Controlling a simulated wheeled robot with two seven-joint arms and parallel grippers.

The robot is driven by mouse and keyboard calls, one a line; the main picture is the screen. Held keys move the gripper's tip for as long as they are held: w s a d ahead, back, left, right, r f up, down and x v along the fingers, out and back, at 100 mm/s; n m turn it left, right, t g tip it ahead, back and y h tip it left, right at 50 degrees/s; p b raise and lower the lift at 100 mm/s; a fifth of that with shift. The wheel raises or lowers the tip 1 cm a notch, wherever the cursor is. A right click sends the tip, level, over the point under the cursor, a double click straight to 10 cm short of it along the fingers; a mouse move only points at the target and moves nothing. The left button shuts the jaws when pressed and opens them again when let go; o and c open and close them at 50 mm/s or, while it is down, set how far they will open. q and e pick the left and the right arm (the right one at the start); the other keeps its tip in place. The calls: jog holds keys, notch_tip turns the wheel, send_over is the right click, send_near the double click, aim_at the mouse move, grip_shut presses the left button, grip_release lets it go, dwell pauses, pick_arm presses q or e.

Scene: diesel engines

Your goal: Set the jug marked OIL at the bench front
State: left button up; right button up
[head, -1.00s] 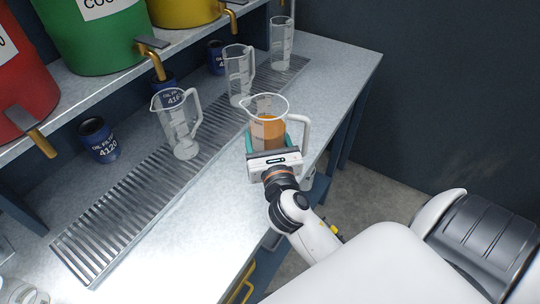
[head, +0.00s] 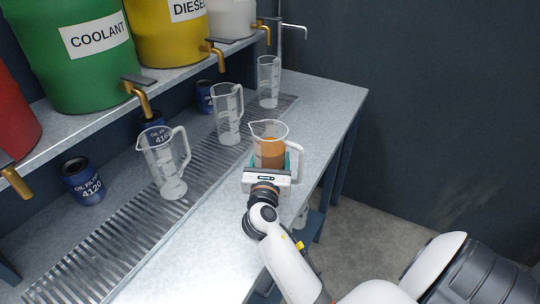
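A clear jug with amber liquid (head: 271,153) stands upright at the front part of the bench (head: 217,232), between the grated strip and the front edge. Its handle is on the right. I cannot read a mark on it, and I cannot tell whether its base touches the bench. My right gripper (head: 268,172) is around its lower part, with teal fingers against its sides, and appears shut on it; the gripper hides the base. My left gripper is not in view.
Empty clear jugs stand on the grated strip (head: 100,247): a wide one (head: 165,160), a tall one (head: 228,115) and a narrow one (head: 268,82). Blue oil filters (head: 82,180) stand behind. Drums with brass taps (head: 135,95) sit on the shelf above. The front bench surface is clear.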

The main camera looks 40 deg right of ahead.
jog(key=shift+f+b, duration=0.45)
jog(key=shift+f, duration=1.4)
jog(key=shift+f, duration=0.1)
jog(key=o, duration=1.6)
jog(key=shift+s+a, duration=0.1)
jog(key=b+v, duration=0.1)
jog(key=v, duration=0.9)
jog(key=shift+s+a+b, duration=0.15)
jog(key=shift+a+b, duration=0.05)
jog(key=shift+b, duration=0.1)
jog(key=shift+s+a, duration=0.45)
jog(key=shift+s, duration=0.05)
